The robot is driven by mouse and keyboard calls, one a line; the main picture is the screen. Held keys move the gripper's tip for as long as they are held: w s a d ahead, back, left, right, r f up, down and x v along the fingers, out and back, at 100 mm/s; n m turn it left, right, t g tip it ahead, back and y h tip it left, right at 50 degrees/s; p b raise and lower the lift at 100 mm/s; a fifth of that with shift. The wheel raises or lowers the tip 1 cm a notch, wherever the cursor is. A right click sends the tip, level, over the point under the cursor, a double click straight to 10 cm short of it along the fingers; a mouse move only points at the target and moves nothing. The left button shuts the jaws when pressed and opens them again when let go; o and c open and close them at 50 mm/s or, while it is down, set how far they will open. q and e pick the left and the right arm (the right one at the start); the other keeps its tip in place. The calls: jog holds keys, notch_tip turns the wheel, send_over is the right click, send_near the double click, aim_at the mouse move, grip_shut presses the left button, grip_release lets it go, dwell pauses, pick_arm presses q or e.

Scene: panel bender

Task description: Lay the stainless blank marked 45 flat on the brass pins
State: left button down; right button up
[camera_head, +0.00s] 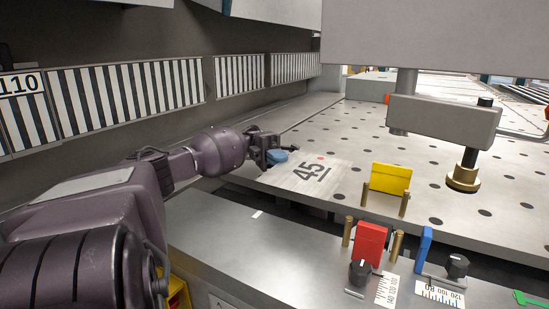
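The stainless blank (322,178) is a thin bright sheet marked 45 with a small red dot. It appears about level at the front left edge of the perforated table; I cannot tell whether it touches the table. My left gripper (277,150) is at the blank's left end, beside a rounded blue piece (277,157). Whether its fingers are closed on that piece or on the blank is unclear. Brass pins stand by the red block (348,231) and below the yellow block (404,203), to the right of the blank. My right gripper is not in view.
The perforated table (440,150) stretches to the back right. A grey clamp arm (443,120) with a brass-footed post hangs over it. A yellow block (390,178), red block (370,243), blue block (424,250) and black knobs (360,272) stand at the front right.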

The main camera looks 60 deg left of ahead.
aim_at(341, 173)
pick_arm(q)
jog(key=w+d, duration=0.2)
jog(key=d, duration=0.2)
jog(key=w+d+b, duration=0.1)
jog(key=w+d, duration=0.2)
jog(key=d, duration=0.1)
jog(key=w+d+f, duration=0.1)
jog(key=w+d, duration=0.1)
jog(key=d, duration=0.2)
jog(key=shift+w+d+b, duration=0.1)
jog(key=shift+w+b, duration=0.15)
jog(key=shift+b, duration=0.05)
jog(key=shift+w+d, duration=0.4)
jog(key=shift+d, duration=0.2)
jog(key=shift+s+a+f, duration=0.1)
jog(key=shift+a+f, duration=0.05)
jog(key=shift+f, duration=0.4)
jog(key=shift+f, duration=0.4)
jog(key=c, duration=1.3)
grip_release()
